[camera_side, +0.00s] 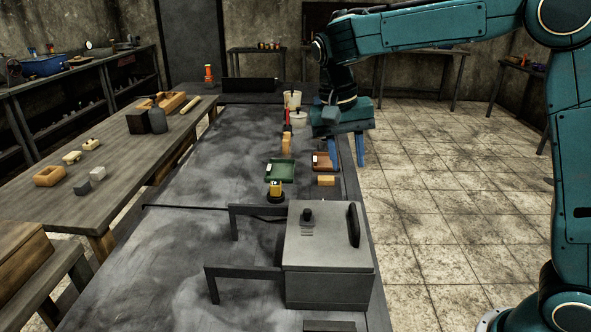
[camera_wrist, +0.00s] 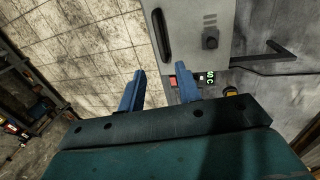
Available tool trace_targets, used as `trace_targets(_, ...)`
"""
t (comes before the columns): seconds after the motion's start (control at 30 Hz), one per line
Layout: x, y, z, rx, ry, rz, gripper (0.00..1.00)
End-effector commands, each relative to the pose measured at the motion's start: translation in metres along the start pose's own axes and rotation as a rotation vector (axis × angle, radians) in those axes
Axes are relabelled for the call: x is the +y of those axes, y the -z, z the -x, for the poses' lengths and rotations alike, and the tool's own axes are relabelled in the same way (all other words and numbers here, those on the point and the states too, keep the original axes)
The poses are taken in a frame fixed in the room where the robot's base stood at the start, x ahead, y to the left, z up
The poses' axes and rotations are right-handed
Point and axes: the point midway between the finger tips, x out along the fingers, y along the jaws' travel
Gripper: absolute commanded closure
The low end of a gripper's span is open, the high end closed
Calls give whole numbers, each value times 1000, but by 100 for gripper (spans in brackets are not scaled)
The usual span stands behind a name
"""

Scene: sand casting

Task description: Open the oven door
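The oven is a grey box (camera_side: 328,285) at the near end of the dark bench in the side view. Its light grey door panel (camera_side: 322,245) looks closed. A black bar handle (camera_side: 353,225) sits near its right edge, and a black knob (camera_side: 307,215) sits left of it. In the wrist view the door panel (camera_wrist: 188,30), handle (camera_wrist: 161,36) and knob (camera_wrist: 210,38) show at the top, beyond the fingers. My gripper (camera_side: 348,152) is open and empty, well beyond the oven along the bench's right edge, with blue fingers pointing down. The fingers are apart in the wrist view (camera_wrist: 163,85).
Two dark bent brackets (camera_side: 240,271) extend left from the oven. A green tray (camera_side: 281,170), a reddish tray (camera_side: 323,167) and a yellow-black item (camera_side: 275,191) lie beyond it. Floor right of the bench is clear.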

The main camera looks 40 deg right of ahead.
Motion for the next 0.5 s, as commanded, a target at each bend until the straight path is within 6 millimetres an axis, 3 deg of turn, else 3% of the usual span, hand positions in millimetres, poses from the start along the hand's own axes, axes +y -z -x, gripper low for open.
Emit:
trace_targets(0.2,0,-1,-16,-3,2,-1,66)
trace_targets(0.5,0,-1,-63,-4,-1,0,66)
